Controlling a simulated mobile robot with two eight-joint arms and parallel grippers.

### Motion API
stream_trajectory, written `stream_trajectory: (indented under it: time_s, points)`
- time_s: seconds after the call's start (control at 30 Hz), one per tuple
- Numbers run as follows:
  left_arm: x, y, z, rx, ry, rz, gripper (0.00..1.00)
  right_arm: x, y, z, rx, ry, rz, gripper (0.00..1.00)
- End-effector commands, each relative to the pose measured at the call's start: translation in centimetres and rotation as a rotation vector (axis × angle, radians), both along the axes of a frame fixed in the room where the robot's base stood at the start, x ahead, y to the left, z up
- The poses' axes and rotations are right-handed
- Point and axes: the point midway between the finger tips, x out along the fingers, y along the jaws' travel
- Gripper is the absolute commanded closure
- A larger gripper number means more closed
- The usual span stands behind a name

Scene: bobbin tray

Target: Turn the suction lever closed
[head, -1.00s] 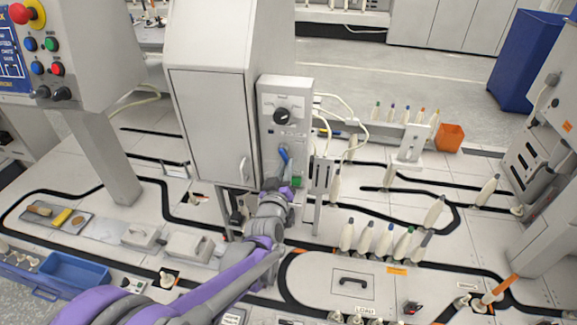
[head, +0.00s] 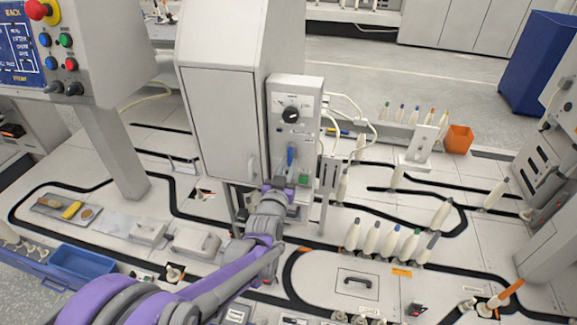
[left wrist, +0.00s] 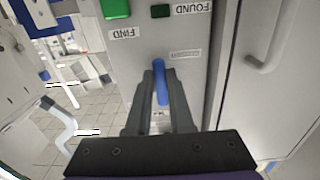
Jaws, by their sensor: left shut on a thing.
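The blue suction lever (head: 291,156) sits on the front of a grey control panel (head: 284,97), below a black knob. It stands nearly upright in the head view. My left gripper (head: 289,172) reaches up to it from below and is shut on it. In the left wrist view the lever (left wrist: 160,84) lies between the two dark fingers of my left gripper (left wrist: 163,70), which hide parts of its sides. The lever's pivot is hard to make out. My right gripper is not in view.
A grey cabinet (head: 222,110) stands directly left of the panel. A green button (head: 304,179) is close to the lever, right of my gripper. A slotted metal bracket (head: 330,180) and several bobbins (head: 372,240) stand to the right.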

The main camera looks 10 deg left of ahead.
Motion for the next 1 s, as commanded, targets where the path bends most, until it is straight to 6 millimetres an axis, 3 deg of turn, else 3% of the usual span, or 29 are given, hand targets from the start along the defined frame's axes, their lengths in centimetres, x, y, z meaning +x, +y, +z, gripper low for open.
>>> stream_trajectory:
  time_s: [0.27,0.3,0.47,0.77,0.87,1.0]
  points:
    - [0.0,0.0,-0.1,0.003,0.002,0.000,1.00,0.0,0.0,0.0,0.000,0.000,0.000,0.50]
    - [0.0,0.0,-0.1,0.003,0.002,0.000,0.76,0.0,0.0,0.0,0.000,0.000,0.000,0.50]
    - [0.0,0.0,0.0,0.002,0.001,0.000,0.50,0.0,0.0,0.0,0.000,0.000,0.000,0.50]
    - [-0.2,0.0,0.0,0.000,0.000,0.000,0.50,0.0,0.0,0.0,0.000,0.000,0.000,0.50]
    - [-1.0,0.0,0.1,0.000,0.000,0.000,0.50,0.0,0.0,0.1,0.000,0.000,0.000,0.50]
    - [-3.4,0.0,0.1,0.000,0.000,0.000,0.50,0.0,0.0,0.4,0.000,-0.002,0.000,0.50]
